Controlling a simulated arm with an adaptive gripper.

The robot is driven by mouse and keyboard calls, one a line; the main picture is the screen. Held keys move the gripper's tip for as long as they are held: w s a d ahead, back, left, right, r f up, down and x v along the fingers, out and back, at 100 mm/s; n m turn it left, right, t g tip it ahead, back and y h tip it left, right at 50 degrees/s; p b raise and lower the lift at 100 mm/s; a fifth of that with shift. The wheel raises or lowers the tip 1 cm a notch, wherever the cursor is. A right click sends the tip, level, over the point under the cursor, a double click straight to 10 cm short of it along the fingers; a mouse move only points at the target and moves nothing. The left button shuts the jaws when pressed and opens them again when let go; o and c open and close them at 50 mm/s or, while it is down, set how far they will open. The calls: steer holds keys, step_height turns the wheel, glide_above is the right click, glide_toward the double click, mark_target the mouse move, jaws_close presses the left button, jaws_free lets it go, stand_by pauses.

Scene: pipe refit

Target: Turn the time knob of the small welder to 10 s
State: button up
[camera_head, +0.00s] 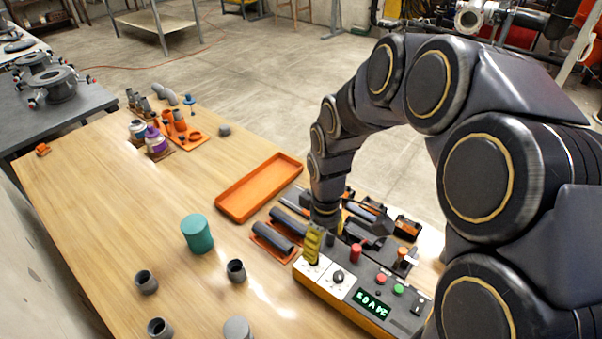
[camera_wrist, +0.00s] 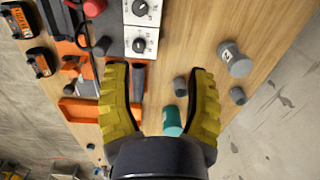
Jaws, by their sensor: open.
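The small welder (camera_head: 383,276) is a grey and orange box at the front of the table. Its lit display (camera_head: 370,302) shows green characters that I cannot read surely. Two dark knobs sit on white dial plates. One knob (camera_head: 338,277) is clear in the head view; the other is hidden there by my gripper. The wrist view shows both, one at the top edge (camera_wrist: 140,8) and one lower (camera_wrist: 139,45). I cannot tell which is the time knob. My gripper (camera_head: 312,260) has yellow fingers over the end dial plate. In the wrist view my gripper (camera_wrist: 160,71) is open and empty.
Dark pipes lie in an orange holder (camera_head: 262,240). A teal cylinder (camera_head: 197,234) and grey fittings (camera_head: 236,270) stand left. An empty orange tray (camera_head: 240,200) lies behind.

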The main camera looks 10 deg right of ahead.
steer(key=w+f, duration=0.1)
steer(key=f, duration=0.1)
steer(key=w+f+n, duration=0.1)
steer(key=w+f, duration=0.1)
steer(key=w+f+n, duration=0.1)
steer(key=w+f, duration=0.1)
steer(key=shift+a+f, duration=0.25)
steer(key=shift+f, duration=0.1)
step_height(320, 180, down, 8)
steer(key=shift+r, duration=0.25)
jaws_close()
